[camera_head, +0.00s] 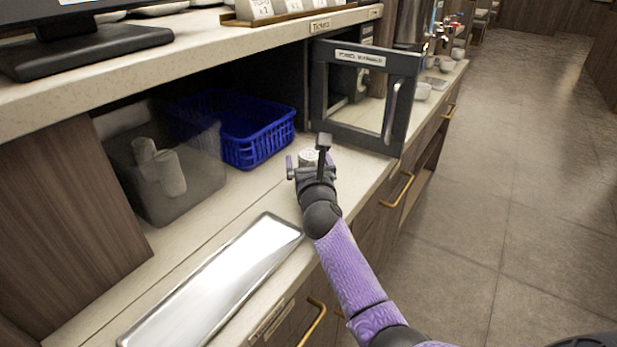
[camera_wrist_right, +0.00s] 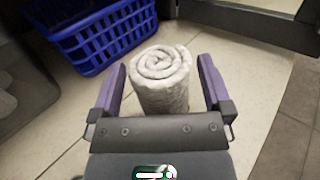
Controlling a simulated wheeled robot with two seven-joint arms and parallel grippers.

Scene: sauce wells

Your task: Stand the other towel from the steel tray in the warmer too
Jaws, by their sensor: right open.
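The steel tray (camera_head: 215,285) lies bare on the counter in the head view. A rolled white towel stands upright on the counter; in the right wrist view its spiral end (camera_wrist_right: 160,68) faces up. It shows partly behind my right gripper (camera_head: 307,160) in the head view. That gripper (camera_wrist_right: 163,85) is open, with one finger on each side of the towel and small gaps visible. The warmer's glazed, dark-framed door (camera_head: 404,105) stands open just beyond the gripper. The warmer's inside is mostly hidden. My left gripper is out of view.
A blue basket (camera_head: 245,148), also in the right wrist view (camera_wrist_right: 95,45), stands left of the gripper. A grey see-through bin (camera_head: 205,180) holds two rolled towels (camera_head: 170,173). An upper shelf (camera_head: 220,45) overhangs the counter. Bare counter (camera_head: 265,195) lies between tray and basket.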

